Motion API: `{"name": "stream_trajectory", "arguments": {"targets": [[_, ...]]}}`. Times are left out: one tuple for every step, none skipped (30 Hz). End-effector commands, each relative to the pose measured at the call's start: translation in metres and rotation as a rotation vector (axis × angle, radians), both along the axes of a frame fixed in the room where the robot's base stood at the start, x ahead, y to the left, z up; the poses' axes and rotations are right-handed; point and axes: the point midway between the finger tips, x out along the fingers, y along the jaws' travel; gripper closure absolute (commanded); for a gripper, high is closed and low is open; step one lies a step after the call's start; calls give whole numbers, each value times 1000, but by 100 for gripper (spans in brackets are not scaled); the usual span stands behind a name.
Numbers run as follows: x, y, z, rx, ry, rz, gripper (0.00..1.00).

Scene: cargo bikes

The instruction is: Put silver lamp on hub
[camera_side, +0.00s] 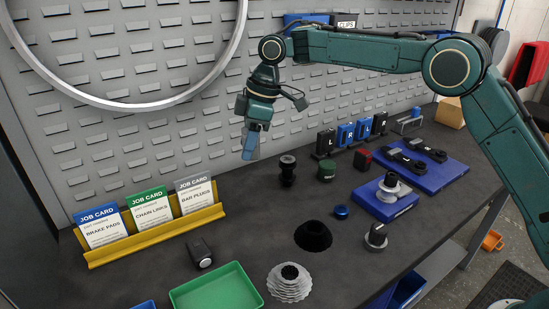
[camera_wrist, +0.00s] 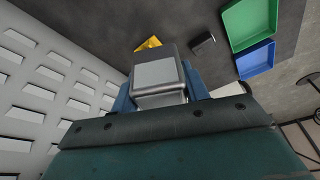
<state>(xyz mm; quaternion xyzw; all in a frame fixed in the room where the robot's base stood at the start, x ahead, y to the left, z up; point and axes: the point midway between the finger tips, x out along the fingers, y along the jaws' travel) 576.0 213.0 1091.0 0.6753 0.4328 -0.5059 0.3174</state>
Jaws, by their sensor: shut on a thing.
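My gripper (camera_side: 252,143) hangs at the left, above the bench and in front of the slotted wall panel. In the wrist view the silver lamp (camera_wrist: 160,78), a small silver-grey block with a darker end, sits between its blue fingers, and they are shut on it. The lamp is held in the air, apart from the bench. A silver and black spool-shaped part, which looks like a hub (camera_side: 389,186), stands on a blue block right of centre. A black spool-shaped part (camera_side: 287,170) stands nearer the wall; I cannot tell which is meant. My gripper is left of both.
Job cards stand in a yellow rack (camera_side: 160,235) at left. A black lamp (camera_side: 201,253), green tray (camera_side: 216,290), silver cassette (camera_side: 290,284), black cone (camera_side: 313,237), blue cap (camera_side: 341,212) and silver-black part (camera_side: 376,237) lie toward the front. A blue mat (camera_side: 430,178) is at right.

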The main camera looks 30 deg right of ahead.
Motion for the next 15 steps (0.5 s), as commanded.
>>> {"name": "stream_trajectory", "arguments": {"targets": [[7,-9,-1,-1,2,-71,78],[11,-14,-2,-2,3,-113,78],[17,-21,-4,-3,5,-175,78],[21,-27,-4,-3,5,-221,78],[25,-33,-5,-4,6,-271,78],[31,-41,-7,-4,6,-337,78],[35,-48,-8,-4,6,-386,78],[39,-54,-8,-5,7,-435,78],[44,-63,-10,-5,6,-500,78],[47,-70,-11,-6,7,-549,78],[51,-77,-12,-6,7,-598,78],[55,-86,-13,-6,6,-663,78],[58,-93,-14,-6,5,-709,78],[60,-100,-15,-6,4,-754,78],[63,-108,-16,-5,2,-811,78]]}}
